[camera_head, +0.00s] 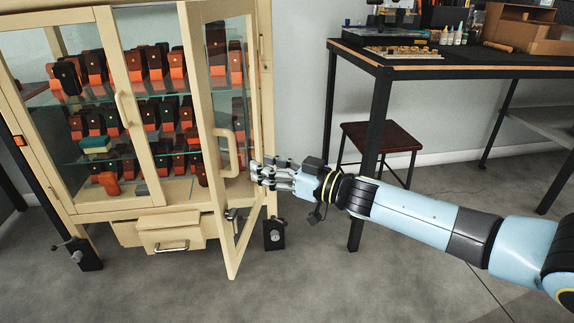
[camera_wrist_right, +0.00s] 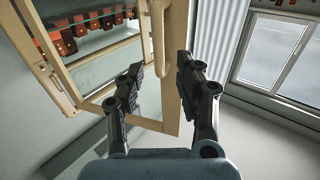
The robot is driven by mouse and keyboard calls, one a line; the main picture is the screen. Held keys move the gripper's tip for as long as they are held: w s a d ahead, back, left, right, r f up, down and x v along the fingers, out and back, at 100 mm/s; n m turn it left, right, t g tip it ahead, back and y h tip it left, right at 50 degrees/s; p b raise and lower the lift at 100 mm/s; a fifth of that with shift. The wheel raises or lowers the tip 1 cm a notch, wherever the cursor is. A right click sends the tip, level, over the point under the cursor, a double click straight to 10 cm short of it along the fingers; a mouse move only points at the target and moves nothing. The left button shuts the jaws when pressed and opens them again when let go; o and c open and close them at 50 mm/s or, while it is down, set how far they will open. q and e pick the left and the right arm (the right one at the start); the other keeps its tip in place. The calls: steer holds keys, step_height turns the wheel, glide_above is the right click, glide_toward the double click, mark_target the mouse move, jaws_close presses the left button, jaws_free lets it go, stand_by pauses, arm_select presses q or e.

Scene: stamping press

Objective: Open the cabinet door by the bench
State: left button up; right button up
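The cream cabinet (camera_head: 262,60) stands at the left, with glass doors. Its right door (camera_head: 201,95) is swung partly out toward me, its lower corner in front of the drawers. A loop-shaped handle (camera_head: 234,152) sits on this door. The other door (camera_head: 112,60) looks closed and has its own handle (camera_head: 121,108). My right gripper (camera_head: 263,172) is just right of the open door's handle. In the right wrist view its fingers (camera_wrist_right: 160,66) are spread, with the handle (camera_wrist_right: 158,35) and door edge (camera_wrist_right: 172,95) beyond and between them. Contact cannot be told. My left gripper is not in view.
Shelves inside hold rows of orange and black blocks (camera_head: 160,60). A drawer (camera_head: 170,232) below the cabinet is pulled out. The black bench (camera_head: 450,72) stands at the right, with a dark stool (camera_head: 382,137) beside its leg. The floor (camera_head: 330,285) in front is clear.

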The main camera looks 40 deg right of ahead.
mark_target(236, 156)
steer(key=b+x, duration=0.3)
steer(key=x, duration=0.5)
steer(key=shift+w, duration=0.35)
steer(key=shift+c, duration=1)
steer(key=shift+r, duration=0.1)
steer(key=c, duration=0.4)
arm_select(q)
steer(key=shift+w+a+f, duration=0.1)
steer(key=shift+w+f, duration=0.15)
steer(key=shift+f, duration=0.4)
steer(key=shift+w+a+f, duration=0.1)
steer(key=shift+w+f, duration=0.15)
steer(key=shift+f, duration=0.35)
arm_select(e)
jaws_close()
